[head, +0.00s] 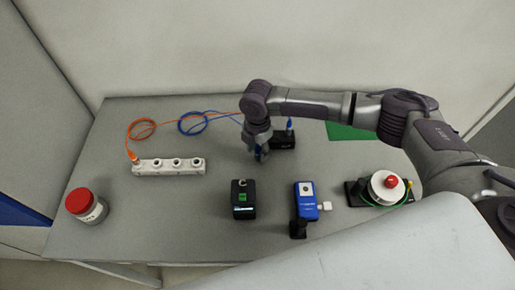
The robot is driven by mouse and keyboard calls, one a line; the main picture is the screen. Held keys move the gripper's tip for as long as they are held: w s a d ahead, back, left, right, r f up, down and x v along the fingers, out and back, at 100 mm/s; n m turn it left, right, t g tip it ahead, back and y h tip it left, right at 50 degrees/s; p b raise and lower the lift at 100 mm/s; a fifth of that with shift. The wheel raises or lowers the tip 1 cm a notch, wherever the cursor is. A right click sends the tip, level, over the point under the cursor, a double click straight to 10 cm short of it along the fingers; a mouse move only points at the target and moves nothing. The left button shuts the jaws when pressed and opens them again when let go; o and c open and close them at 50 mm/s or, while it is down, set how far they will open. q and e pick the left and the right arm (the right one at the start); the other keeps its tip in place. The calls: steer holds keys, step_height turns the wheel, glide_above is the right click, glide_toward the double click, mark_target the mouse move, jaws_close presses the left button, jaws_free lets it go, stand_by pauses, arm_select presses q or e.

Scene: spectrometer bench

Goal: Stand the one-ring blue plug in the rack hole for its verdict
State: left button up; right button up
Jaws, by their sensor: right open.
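A white strip (160,172) with several round sockets, possibly the rack, lies at the left of the bench. An orange plug (133,158) stands in its leftmost socket. A blue plug (290,126) stands upright at a small black block (285,143) near the back middle; its rings are too small to count. My right gripper (261,156) points down just left of the black block, with its fingers open. A bit of blue shows at its fingers; I cannot tell whether this is another plug. My left gripper is out of view.
A black meter with a green screen (243,208) and a blue device (306,205) stand in front. A reel with a red knob (391,182) is at right, a red-lidded jar (86,205) at left. Orange and blue cables (192,122) lie behind. A green mat (345,132) is partly hidden.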

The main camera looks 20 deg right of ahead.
jaws_close()
steer(key=shift+r, duration=0.15)
steer(key=shift+r, duration=0.25)
steer(key=r+b, duration=0.1)
steer(key=d+r+b, duration=0.1)
steer(key=r, duration=0.1)
steer(key=shift+s+r, duration=0.15)
steer(key=shift+r, duration=0.1)
steer(key=s+d+r+b, duration=0.2)
steer(key=s+d+r, duration=0.3)
steer(key=d, duration=0.4)
steer(key=shift+s+r+b, duration=0.35)
steer(key=shift+r+b, duration=0.05)
steer(key=shift+r, duration=0.5)
